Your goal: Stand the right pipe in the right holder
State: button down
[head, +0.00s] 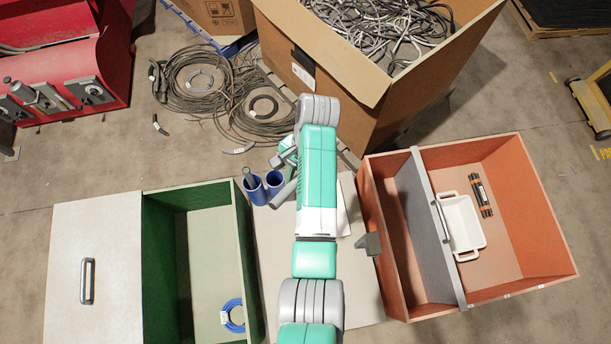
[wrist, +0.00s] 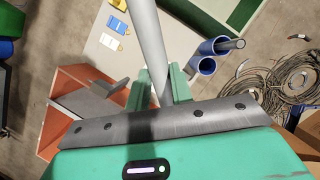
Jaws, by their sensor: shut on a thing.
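My gripper (wrist: 160,88) is shut on a grey pipe (wrist: 150,38), which runs between its two green fingers. In the head view the pipe (head: 283,194) looks tilted, and my arm hides part of it and most of the gripper. Two blue holders stand side by side on the pale board. The left holder (head: 257,194) has another grey pipe (head: 248,175) standing in it. The right holder (head: 274,184) looks empty, and the held pipe is beside it, apart from it in the wrist view. The holders also show in the wrist view, the empty one (wrist: 206,67) nearer me.
A green bin (head: 245,245) with a blue cable coil (head: 233,315) is at left. An orange bin (head: 545,195) with a grey divider and white tray (head: 463,228) is at right. A large cardboard box (head: 315,75) of cable and loose coils (head: 205,85) lie behind.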

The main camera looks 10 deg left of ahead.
jog(key=w+a+m+t+y+b, duration=0.85)
jog(key=m+t+y, duration=0.45)
jog(key=m, duration=0.5)
notch_tip(320, 180, down, 20)
jog(key=g+y+b, duration=0.1)
jog(key=b, duration=1.4)
jog(key=shift+r, duration=0.2)
jog(key=shift+d, duration=0.1)
jog(key=c, duration=1.1)
grip_release()
jog(key=shift+c, duration=0.2)
